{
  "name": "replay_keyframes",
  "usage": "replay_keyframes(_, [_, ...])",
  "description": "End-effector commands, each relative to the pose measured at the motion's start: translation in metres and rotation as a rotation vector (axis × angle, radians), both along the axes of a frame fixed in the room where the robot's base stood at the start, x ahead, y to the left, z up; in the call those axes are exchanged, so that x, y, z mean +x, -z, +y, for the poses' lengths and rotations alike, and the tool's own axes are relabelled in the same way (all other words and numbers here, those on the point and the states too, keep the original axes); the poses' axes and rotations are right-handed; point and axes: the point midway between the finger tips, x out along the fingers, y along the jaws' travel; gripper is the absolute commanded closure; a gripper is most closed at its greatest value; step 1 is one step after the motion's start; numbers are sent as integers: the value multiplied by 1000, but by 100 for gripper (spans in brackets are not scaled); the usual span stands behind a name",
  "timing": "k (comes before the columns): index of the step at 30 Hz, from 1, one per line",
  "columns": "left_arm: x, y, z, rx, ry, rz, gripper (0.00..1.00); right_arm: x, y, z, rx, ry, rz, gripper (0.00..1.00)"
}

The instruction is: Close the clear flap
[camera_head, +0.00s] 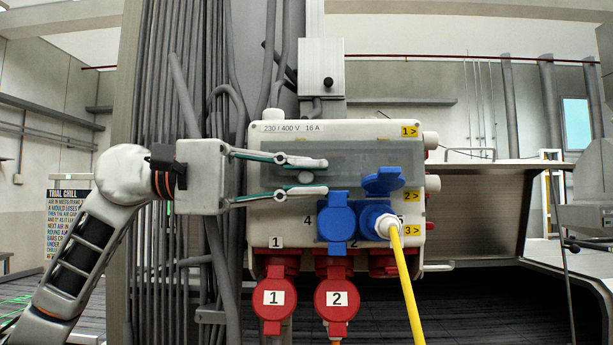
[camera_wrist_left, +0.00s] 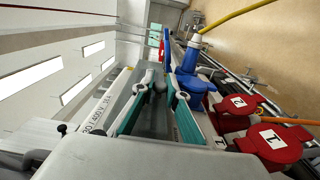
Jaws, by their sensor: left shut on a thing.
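The clear flap (camera_head: 375,160) is a smoky see-through cover across the upper front of the white socket box (camera_head: 290,215). It hangs over the dark window; I cannot tell whether it lies fully flush. My left gripper (camera_head: 322,177) comes in from the left at the flap's lower edge, one finger above the other. It is shut on the flap, though the exact contact is hard to see. In the left wrist view, the fingers (camera_wrist_left: 160,84) reach along the box front. My right gripper is not in view.
Below the flap are a blue socket cover (camera_head: 337,218), a raised blue lid (camera_head: 384,181) and a plug with a yellow cable (camera_head: 405,290). Red sockets 1 (camera_head: 273,300) and 2 (camera_head: 337,300) stick out underneath. Grey cables (camera_head: 185,90) run down the left.

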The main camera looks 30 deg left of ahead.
Motion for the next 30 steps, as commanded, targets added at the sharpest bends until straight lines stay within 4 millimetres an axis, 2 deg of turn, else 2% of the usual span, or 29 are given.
replay_keyframes(11, [1,1,0,4,0,-2,100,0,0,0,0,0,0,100])
replay_keyframes(12, [1,1,0,4,0,-2,79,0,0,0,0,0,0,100])
replay_keyframes(13, [1,1,0,4,0,-2,71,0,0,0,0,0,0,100])
replay_keyframes(14, [1,1,0,4,0,-2,70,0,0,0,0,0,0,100])
replay_keyframes(24, [0,1,1,3,-1,-3,70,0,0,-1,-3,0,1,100])
replay_keyframes(30, [-8,1,18,2,-5,1,70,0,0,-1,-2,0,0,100])
